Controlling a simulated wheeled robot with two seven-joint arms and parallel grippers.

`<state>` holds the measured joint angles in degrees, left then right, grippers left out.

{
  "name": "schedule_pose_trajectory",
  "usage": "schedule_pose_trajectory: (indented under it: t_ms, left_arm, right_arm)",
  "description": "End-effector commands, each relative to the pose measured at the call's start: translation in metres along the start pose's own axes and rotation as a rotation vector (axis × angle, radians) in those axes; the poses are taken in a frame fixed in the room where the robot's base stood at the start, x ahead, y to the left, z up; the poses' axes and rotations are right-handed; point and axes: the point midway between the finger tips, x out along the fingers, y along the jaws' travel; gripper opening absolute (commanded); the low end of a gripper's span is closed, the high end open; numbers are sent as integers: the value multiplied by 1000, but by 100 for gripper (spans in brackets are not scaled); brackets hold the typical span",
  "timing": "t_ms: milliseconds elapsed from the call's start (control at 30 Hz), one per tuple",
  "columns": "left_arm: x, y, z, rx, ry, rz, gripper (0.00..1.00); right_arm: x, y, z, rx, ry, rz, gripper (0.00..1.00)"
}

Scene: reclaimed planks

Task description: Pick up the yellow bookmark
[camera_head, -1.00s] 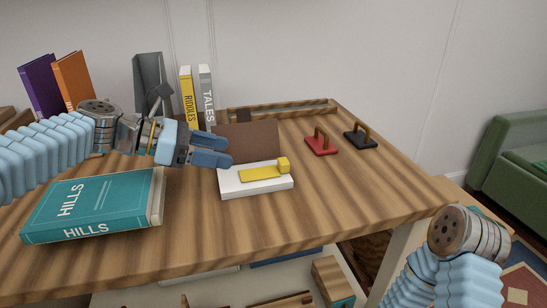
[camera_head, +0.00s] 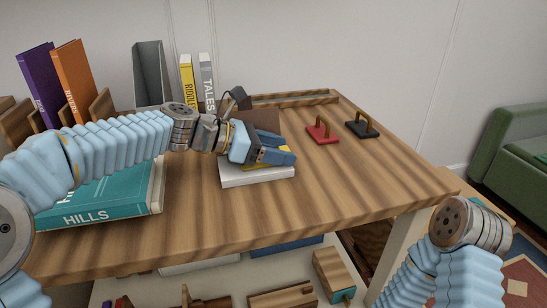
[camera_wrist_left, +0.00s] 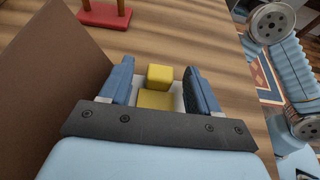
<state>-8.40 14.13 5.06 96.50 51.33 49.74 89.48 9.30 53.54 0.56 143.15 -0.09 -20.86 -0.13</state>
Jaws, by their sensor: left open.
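The yellow bookmark is a flat strip with a raised block at one end. In the left wrist view the bookmark (camera_wrist_left: 159,77) shows between the fingers, its block toward the tips. In the head view the bookmark (camera_head: 284,142) is mostly hidden behind my left gripper (camera_head: 284,157). The bookmark rests on a white slab (camera_head: 258,179) on the plank desk. My left gripper (camera_wrist_left: 160,68) is open, with one finger on each side of the bookmark and gaps beside the block. My right gripper is out of view; only part of that arm shows at lower right.
A brown panel (camera_wrist_left: 45,75) stands close beside the left gripper. A teal book (camera_head: 110,205) lies at left under my left arm. A red handled block (camera_head: 322,133) and a black one (camera_head: 362,129) sit at right. The desk's front right is clear.

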Motion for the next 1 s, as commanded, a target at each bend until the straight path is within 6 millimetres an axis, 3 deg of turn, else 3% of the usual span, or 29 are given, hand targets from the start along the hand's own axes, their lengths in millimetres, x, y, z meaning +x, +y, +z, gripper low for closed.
schedule_pose_trajectory:
  t_ms: [100, 500, 767, 1000]
  left_arm:
    - [0, 0, 0, 0, 0, 0, 62]
    - [-1, 0, 0, 0, 0, 0, 2]
    - [-3, 0, 5, 2, 0, 1, 2]
    - [-21, 0, 50, 4, -2, 2, 2]
  right_arm:
    - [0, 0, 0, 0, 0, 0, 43]
    - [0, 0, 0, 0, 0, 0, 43]
    - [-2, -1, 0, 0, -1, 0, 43]
    - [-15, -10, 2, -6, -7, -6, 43]
